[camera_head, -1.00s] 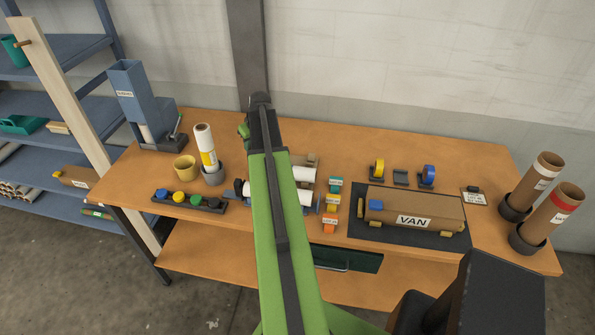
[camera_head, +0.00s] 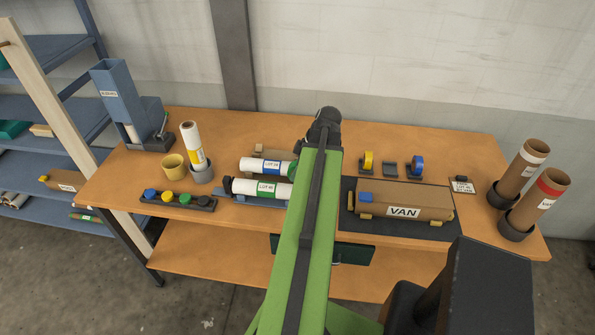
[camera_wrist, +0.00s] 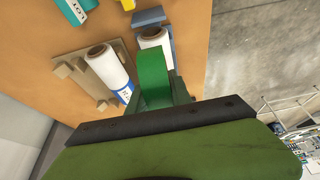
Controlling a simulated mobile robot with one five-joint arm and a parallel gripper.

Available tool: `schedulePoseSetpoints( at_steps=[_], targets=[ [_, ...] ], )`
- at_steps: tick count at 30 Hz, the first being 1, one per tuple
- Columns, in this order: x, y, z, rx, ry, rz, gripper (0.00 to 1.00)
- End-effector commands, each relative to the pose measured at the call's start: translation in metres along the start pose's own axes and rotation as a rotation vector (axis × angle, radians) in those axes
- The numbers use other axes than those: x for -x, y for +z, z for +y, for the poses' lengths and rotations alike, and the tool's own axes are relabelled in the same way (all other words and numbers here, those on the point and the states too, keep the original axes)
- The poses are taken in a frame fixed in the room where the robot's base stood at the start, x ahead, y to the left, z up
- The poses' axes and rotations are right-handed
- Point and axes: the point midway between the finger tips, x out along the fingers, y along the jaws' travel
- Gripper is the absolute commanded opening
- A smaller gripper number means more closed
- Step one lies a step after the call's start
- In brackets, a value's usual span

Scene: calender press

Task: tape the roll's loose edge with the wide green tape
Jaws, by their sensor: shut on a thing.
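My gripper (camera_wrist: 160,92) is shut on a wide green tape roll (camera_wrist: 152,68) in the wrist view. In the head view my arm hides most of the gripper. A white roll with a blue label (camera_head: 263,166) lies on a brown cradle at the middle of the bench; it also shows in the wrist view (camera_wrist: 106,66). A white roll with a green label (camera_head: 250,187) lies in front of it on a blue-grey cradle. In the wrist view this front roll (camera_wrist: 156,37) is partly behind the tape. I cannot make out a loose edge.

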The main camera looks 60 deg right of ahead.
Motion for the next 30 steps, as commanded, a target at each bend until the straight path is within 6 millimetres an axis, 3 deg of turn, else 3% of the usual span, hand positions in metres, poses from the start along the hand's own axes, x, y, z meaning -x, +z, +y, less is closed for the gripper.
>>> schedulePoseSetpoints(
  at_steps=[8, 27, 30],
  targets=[
    [-0.003, -0.008, 0.0, 0.007, -0.002, -0.001, 0.0],
    [-0.033, -0.073, 0.0, 0.004, 0.0, -0.001, 0.0],
    [-0.048, -0.065, 0.001, 0.002, 0.001, -0.001, 0.0]
  ],
)
